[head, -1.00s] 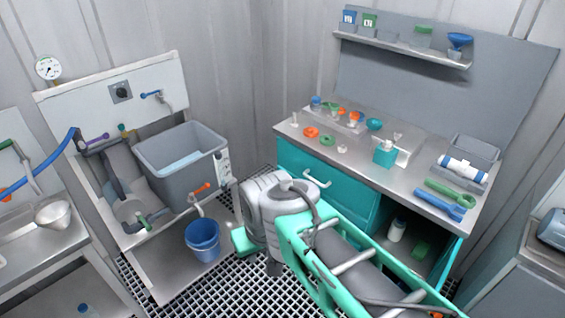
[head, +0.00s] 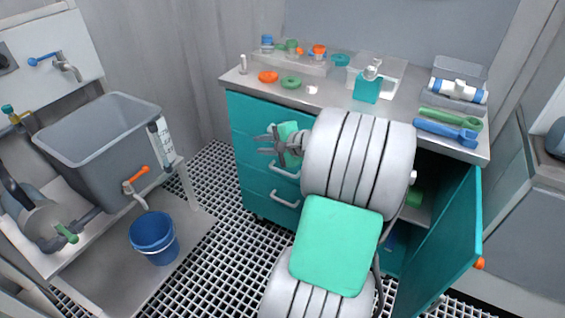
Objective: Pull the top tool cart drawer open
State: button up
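The teal tool cart (head: 236,172) stands at the centre, with a stack of drawers on its left side. The top drawer (head: 250,112) lies just under the grey worktop, and its front looks flush with the cart. Its handle is not visible; my gripper and arm cover that area. My gripper (head: 263,145) is in front of the upper drawers, fingers pointing left. The fingers look spread, with nothing seen between them. Contact with the handle cannot be told. Two lower drawer handles (head: 284,171) (head: 284,199) show below the gripper.
The cart's right door (head: 440,245) stands open. Small parts, a teal bottle (head: 367,86) and a blue wrench (head: 446,132) lie on the worktop. A grey tub (head: 100,150) and a blue bucket (head: 153,237) are at left. Grated floor is clear before the drawers.

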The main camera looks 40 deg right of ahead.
jog(key=s+d+f+m+t+h+b, duration=0.25)
jog(key=s+d+m, duration=0.3)
jog(key=d, duration=0.45)
jog(key=shift+t, duration=0.45)
jog(key=x, duration=0.5)
jog(key=b+x, duration=0.1)
jog(key=x, duration=0.2)
jog(key=shift+w+a+r, duration=0.1)
jog(key=shift+w+r, duration=0.15)
jog(key=shift+r, duration=0.05)
grip_shut()
